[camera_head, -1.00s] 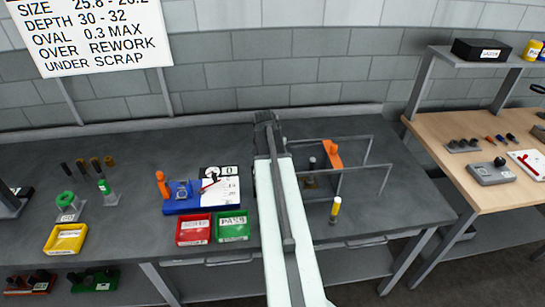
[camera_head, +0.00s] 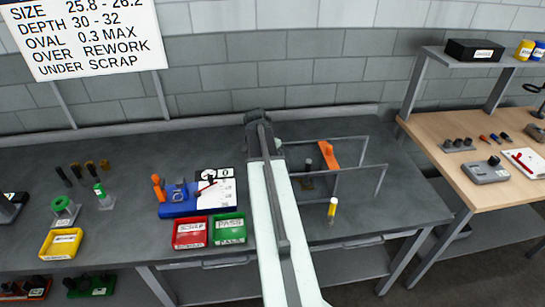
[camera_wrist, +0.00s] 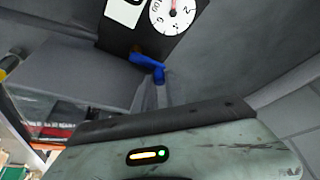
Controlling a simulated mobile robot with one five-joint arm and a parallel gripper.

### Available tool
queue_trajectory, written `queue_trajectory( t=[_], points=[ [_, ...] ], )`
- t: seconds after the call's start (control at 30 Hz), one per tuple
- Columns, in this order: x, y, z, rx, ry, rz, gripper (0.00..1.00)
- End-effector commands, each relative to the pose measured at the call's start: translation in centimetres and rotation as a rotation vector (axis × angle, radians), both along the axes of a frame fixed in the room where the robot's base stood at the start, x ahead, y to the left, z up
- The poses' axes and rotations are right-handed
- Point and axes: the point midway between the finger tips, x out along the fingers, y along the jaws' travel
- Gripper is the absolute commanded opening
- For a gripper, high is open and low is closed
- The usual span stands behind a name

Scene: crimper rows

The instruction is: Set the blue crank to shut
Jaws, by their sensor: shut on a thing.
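The blue crank (camera_wrist: 147,62) shows in the wrist view, on the lower edge of a black panel (camera_wrist: 117,35) with a white dial. My gripper (camera_wrist: 157,82) is shut on the crank's free end; its grey fingers are mostly in shadow. In the head view my arm reaches over the dark bench to the back, and its dark end (camera_head: 257,128) covers the crank and my fingers.
Right of my arm stand a grey rail frame (camera_head: 365,168), an orange part (camera_head: 328,154) and a yellow-topped post (camera_head: 332,208). Left are a blue fixture (camera_head: 180,208), a red bin (camera_head: 190,233) and a green bin (camera_head: 228,230). A wooden bench (camera_head: 470,175) stands at right.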

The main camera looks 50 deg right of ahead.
Motion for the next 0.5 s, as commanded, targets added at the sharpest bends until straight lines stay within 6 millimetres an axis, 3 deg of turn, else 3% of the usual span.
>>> queue_trajectory(
  t=[0.1,0.13,0.2,0.5],
  points=[
    [-0.11,0.03,-0.05,0.002,0.002,-0.001,0.00],
    [-0.10,0.02,-0.04,0.002,0.002,-0.001,0.24],
    [-0.10,0.02,-0.04,0.002,0.002,-0.001,0.37],
    [-0.16,-0.02,-0.03,0.001,0.003,-0.001,0.37]
  ],
)
